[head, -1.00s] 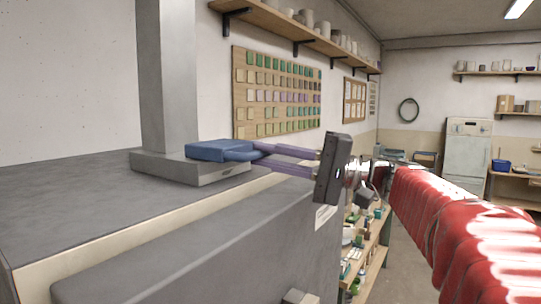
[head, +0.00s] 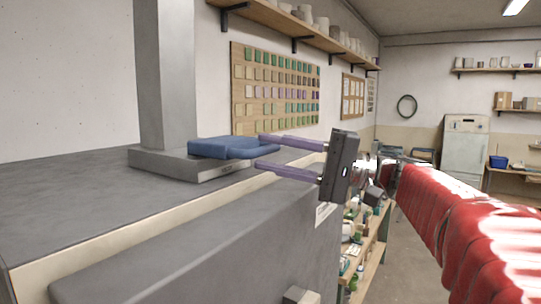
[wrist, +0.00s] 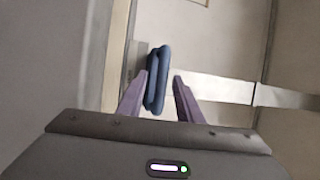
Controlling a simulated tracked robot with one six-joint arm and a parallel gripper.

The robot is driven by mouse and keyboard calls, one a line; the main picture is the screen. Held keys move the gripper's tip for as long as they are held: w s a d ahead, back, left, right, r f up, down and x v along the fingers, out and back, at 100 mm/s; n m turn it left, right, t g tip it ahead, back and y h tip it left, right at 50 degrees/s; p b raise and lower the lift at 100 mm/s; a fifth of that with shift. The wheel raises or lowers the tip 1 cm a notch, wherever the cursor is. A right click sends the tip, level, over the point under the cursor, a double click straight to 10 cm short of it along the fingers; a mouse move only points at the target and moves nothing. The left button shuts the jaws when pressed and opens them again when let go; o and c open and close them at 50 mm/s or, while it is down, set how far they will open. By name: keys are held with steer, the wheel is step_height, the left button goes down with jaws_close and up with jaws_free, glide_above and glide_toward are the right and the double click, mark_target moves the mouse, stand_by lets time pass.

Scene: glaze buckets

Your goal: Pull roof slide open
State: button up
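A grey column (head: 174,75) stands on the roof of a grey cabinet-like body. A flat grey plate (head: 210,172) lies at its foot. A blue padded, loop-like piece (head: 215,148) sits on this plate, and I take it for the slide's handle. My gripper (head: 256,152), with two purple fingers, points at the blue piece from the right. The fingers are apart. In the wrist view, the blue piece (wrist: 157,85) lies between the fingers (wrist: 163,80), close to the left finger, with a gap to the right one. I cannot tell whether it touches.
The dark grey roof (head: 70,190) is flat and clear, with a pale edge strip and a lower grey ledge (head: 200,250) in front. A low shelf with jars (head: 365,245) stands behind my gripper. A glaze tile board (head: 275,90) hangs on the wall.

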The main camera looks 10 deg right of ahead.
steer(key=shift+d, duration=0.15)
steer(key=v, duration=1.3)
steer(key=shift+s+d+f, duration=0.15)
steer(key=shift+d, duration=0.1)
